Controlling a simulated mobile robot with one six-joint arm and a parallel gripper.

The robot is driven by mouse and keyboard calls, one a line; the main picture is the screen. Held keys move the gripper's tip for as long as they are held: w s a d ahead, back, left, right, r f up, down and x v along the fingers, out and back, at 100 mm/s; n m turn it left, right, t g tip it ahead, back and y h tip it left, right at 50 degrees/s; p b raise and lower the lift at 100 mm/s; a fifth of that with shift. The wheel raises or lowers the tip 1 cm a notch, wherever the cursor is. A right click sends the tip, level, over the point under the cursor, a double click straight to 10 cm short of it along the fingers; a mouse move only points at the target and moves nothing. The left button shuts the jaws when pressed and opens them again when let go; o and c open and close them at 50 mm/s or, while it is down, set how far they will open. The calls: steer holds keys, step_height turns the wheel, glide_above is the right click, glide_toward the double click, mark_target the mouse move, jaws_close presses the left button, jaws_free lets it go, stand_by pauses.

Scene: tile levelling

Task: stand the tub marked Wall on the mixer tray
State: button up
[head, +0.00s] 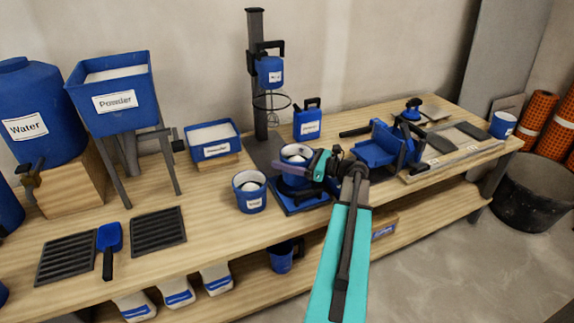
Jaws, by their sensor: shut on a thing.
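A blue tub (294,154) with a white label and pale contents is at the mixer, over the blue mixer tray (313,204). My gripper (318,165) is shut on this tub at its right side. The tub looks upright. I cannot tell whether its base touches the tray, as my arm and the tub hide part of it. A third labelled tub (502,124) stands at the bench's far right end. The tub labels are too small to read surely.
The mixer's dark column (257,80) and whisk (272,102) rise behind the tray. A blue jug (307,122) stands behind it; a blue tool (382,147) is to the right. The powder hopper (115,100) and water barrel (38,110) stand left. Bench front-left holds dark grates (158,232).

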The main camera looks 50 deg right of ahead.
steer(key=shift+f, duration=1.55)
steer(key=shift+f, duration=0.1)
steer(key=o, duration=1.8)
steer(key=shift+f, duration=0.1)
steer(key=v, duration=1.2)
